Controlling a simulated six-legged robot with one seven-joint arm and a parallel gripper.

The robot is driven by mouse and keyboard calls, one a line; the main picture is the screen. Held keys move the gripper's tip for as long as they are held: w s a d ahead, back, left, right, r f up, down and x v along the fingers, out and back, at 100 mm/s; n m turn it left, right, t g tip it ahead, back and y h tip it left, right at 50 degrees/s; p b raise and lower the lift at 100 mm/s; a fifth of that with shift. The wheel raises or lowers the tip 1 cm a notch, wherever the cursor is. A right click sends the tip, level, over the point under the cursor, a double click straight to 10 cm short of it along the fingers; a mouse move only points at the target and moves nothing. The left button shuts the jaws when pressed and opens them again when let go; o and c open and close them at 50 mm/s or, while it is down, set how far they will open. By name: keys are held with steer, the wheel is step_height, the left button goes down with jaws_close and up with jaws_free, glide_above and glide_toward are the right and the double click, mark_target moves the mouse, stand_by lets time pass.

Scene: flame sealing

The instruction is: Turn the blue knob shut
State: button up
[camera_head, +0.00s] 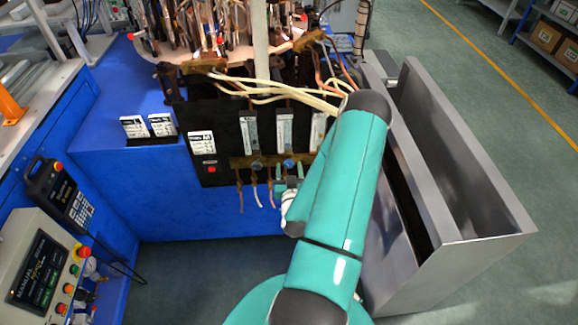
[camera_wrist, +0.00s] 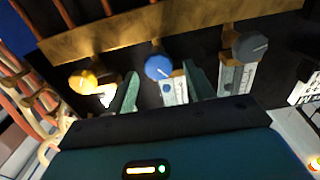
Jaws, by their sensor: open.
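The blue knob (camera_wrist: 158,67) sits on a brass bar (camera_wrist: 185,28) in the middle of the wrist view, with a pale pointer line on its face. In the head view the blue knob (camera_head: 289,163) is small, on the lower front of the black panel. My gripper (camera_wrist: 160,78) is open, with one green finger on each side of the blue knob's lower edge. Whether the fingers touch it cannot be told. In the head view my arm hides part of the panel to its right, and the gripper (camera_head: 289,174) shows small.
A yellow knob (camera_wrist: 83,81) is left and a grey knob (camera_wrist: 249,46) is right of the blue one in the wrist view. Loose tubes (camera_head: 256,190) hang below the bar. A grey metal bin (camera_head: 455,190) stands right of my arm. A control box (camera_head: 40,270) is at left.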

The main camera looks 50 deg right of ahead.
steer(key=shift+w+d+f, duration=0.1)
steer(key=shift+w+d, duration=0.05)
steer(key=shift+d, duration=0.1)
steer(key=c, duration=1)
steer(key=shift+o, duration=0.2)
steer(key=shift+m, duration=0.3)
steer(key=m, duration=0.3)
steer(key=shift+m, duration=1.7)
steer(key=shift+d, duration=0.1)
